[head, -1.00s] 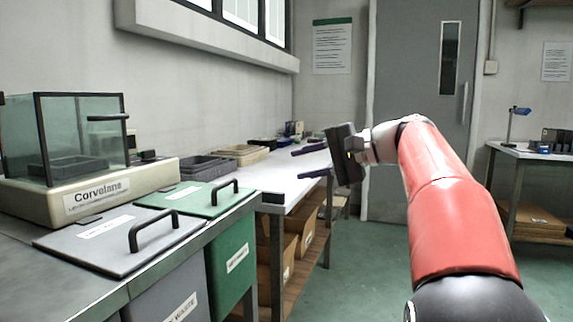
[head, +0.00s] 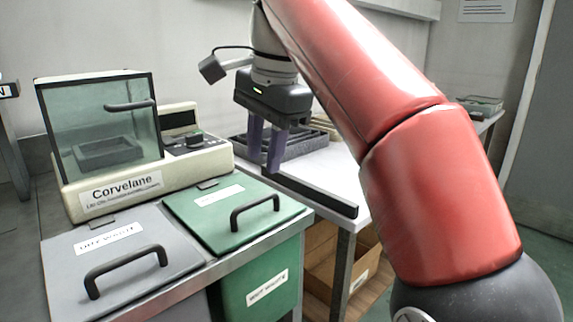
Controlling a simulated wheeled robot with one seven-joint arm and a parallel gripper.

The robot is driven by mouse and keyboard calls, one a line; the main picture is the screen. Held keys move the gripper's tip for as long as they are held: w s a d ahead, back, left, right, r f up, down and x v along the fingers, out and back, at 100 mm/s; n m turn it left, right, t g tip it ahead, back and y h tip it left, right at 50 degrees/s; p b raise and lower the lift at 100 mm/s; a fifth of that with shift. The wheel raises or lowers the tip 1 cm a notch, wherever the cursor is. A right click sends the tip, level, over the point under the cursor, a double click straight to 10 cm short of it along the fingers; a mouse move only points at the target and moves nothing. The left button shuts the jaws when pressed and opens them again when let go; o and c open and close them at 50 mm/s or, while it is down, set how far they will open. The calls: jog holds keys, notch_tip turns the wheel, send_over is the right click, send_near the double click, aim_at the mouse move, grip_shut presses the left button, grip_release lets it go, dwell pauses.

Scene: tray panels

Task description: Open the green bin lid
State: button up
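The green bin lid (head: 190,207) lies flat and closed on the green bin (head: 259,282), set in the counter. Its black arched handle (head: 255,208) stands near the lid's right front side. My gripper (head: 264,165) points down beyond the far right edge of the lid, apart from the handle.
The grey bin lid (head: 68,249) with its own black handle is closed at the left. The glass-fronted Corvelane device (head: 70,200) stands behind both lids. A dark bar (head: 318,196) runs along the white table, with dark trays (head: 300,143) behind it.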

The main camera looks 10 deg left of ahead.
aim_at(258, 200)
jog(key=b+x, duration=0.2)
jog(key=x, duration=0.5)
jog(key=shift+f, duration=0.3)
jog(key=shift+c, duration=0.4)
grip_shut()
